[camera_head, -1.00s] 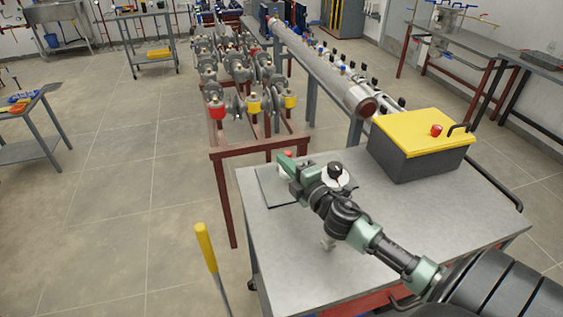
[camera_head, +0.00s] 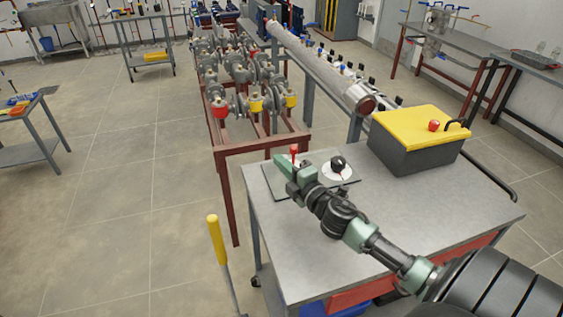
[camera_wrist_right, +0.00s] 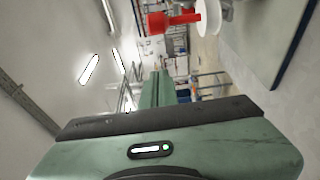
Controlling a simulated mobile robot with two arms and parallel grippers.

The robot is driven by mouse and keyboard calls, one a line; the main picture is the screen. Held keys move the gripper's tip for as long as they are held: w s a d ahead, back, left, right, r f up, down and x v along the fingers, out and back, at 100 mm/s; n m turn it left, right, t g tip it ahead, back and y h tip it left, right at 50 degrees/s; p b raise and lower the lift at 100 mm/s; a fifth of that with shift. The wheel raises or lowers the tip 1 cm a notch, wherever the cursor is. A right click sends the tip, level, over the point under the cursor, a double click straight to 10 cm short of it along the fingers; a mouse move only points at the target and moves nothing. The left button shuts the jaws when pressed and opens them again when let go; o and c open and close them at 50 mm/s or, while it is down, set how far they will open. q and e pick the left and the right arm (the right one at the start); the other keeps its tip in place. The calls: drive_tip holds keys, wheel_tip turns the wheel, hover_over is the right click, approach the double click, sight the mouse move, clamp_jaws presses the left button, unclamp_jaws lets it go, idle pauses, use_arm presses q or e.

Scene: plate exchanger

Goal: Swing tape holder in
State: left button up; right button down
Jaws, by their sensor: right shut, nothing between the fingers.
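My right gripper (camera_head: 281,161) is shut with nothing between its fingers. It is over the far left corner of the grey table, just left of and in front of a small upright red handle (camera_head: 294,151). A white disc (camera_head: 343,175) with a black knob (camera_head: 338,163) sits on a dark-edged plate (camera_head: 349,184) right of the gripper. In the right wrist view, the shut fingers (camera_wrist_right: 159,88) point away below a red part (camera_wrist_right: 170,20) and a white disc (camera_wrist_right: 209,17). I cannot tell which part is the tape holder. Contact is unclear. My left gripper is out of view.
A yellow-lidded grey box (camera_head: 418,148) stands at the right of the table (camera_head: 420,215). A red-brown rack (camera_head: 262,146) with valves and a long pipe (camera_head: 315,68) lie beyond. A yellow-handled pole (camera_head: 217,240) stands left of the table. The near tabletop is clear.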

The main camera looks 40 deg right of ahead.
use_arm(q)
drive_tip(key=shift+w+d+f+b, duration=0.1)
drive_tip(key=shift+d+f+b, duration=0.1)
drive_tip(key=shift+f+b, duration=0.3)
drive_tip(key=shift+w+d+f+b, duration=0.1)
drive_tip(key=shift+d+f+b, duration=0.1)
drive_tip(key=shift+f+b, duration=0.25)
use_arm(e)
drive_tip(key=s+d, duration=0.3)
drive_tip(key=s, duration=0.5)
drive_tip(key=shift+s+f, duration=0.15)
drive_tip(key=shift+s, duration=0.05)
